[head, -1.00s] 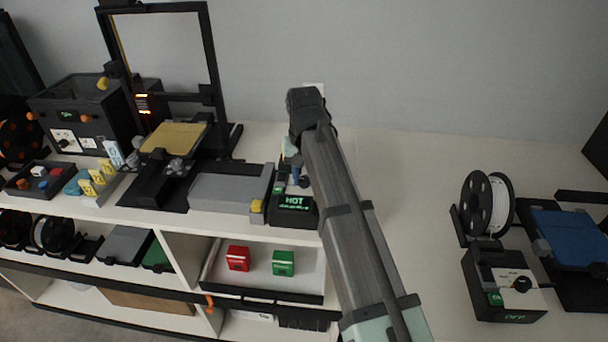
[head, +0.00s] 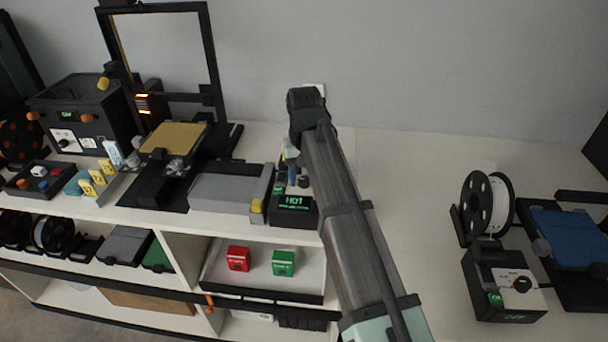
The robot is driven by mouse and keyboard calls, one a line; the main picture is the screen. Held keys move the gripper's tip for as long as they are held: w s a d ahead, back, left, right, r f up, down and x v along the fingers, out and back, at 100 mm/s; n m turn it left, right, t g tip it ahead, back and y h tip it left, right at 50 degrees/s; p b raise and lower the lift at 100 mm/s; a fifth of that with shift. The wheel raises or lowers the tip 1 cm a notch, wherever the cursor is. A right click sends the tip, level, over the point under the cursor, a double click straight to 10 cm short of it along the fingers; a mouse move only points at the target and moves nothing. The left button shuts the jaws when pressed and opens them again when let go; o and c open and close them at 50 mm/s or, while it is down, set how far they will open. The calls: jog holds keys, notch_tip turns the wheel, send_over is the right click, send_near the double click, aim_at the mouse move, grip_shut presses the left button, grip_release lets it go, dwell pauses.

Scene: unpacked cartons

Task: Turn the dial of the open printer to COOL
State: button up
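The open printer (head: 207,45) has a tall black frame and a tan bed (head: 175,137), and stands at the left on the white bench. Its black control box (head: 292,214) is at its right front, with a green display that reads HOT. My gripper (head: 292,178) is over the back of this box, pointing down, its fingers small and partly hidden by my arm. Dark knob-like parts show beside the fingertips; I cannot tell which is the dial, whether the fingers touch it, or whether they are open or shut.
An enclosed black printer (head: 82,115) stands at the far left, with trays of small parts in front. Another printer with a blue bed (head: 566,238) and a control box (head: 503,283) reading OFF is at the right. The bench right of my arm is clear up to a spool (head: 480,207).

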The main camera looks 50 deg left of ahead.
aim_at(303, 179)
jog(key=shift+o, duration=0.4)
notch_tip(303, 179, up, 14)
dwell(0.5)
jog(key=shift+f, duration=0.2)
